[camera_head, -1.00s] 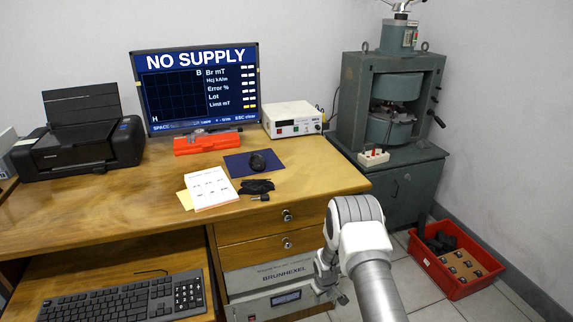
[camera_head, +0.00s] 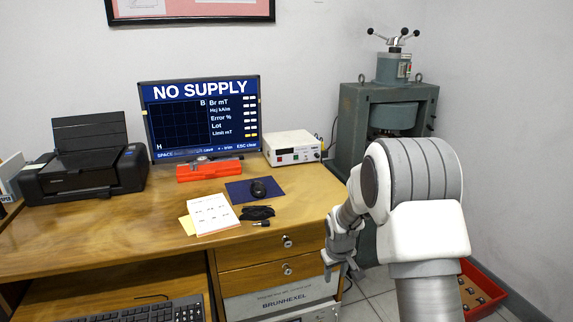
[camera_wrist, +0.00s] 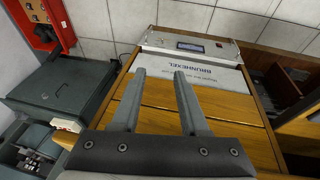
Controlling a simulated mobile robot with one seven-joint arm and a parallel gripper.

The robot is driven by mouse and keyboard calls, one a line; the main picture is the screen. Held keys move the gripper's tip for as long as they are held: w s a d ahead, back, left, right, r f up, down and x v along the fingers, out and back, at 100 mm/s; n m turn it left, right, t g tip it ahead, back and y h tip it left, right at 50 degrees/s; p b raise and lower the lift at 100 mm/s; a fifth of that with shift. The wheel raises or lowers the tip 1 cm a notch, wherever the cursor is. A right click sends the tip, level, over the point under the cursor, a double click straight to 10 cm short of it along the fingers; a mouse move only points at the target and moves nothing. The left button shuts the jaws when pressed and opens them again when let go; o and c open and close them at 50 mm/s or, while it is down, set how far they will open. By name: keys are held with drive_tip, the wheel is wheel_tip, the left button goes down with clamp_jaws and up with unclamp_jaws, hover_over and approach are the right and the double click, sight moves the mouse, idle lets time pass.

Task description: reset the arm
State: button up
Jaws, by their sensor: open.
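My gripper (camera_head: 345,268) hangs in front of the right end of the wooden desk (camera_head: 110,235), beside the drawers, with my arm raised large at the right of the head view. In the wrist view, the two grey fingers of my gripper (camera_wrist: 160,74) stand apart with nothing between them. They appear over the wooden drawer fronts (camera_wrist: 228,130), pointing towards the BRUNHEXEL unit (camera_wrist: 195,45). I cannot tell the exact gap between fingers and drawers.
The green electromagnet (camera_head: 385,105) stands right of the desk, partly hidden by my arm. A red crate (camera_head: 480,285) sits on the floor behind my arm. A monitor (camera_head: 200,118), a printer (camera_head: 85,165) and a white meter (camera_head: 292,147) stand on the desk.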

drive_tip(key=s+r+m+t, duration=0.1)
drive_tip(key=s+r, duration=0.6)
drive_tip(key=r, duration=0.3)
drive_tip(key=s+r+m, duration=0.1)
drive_tip(key=s+r, duration=0.7)
drive_tip(key=r, duration=0.3)
drive_tip(key=s+r+m+t, duration=0.1)
drive_tip(key=s+r, duration=0.1)
drive_tip(key=s, duration=0.7)
drive_tip(key=s+r+m, duration=0.1)
drive_tip(key=s+r, duration=0.2)
drive_tip(key=s, duration=0.7)
wheel_tip(320, 180, up, 21)
drive_tip(key=p, duration=2.1)
drive_tip(key=shift+w+d+y, duration=0.15)
drive_tip(key=shift+d+y, duration=0.1)
drive_tip(key=shift+y, duration=0.05)
drive_tip(key=shift+f, duration=0.1)
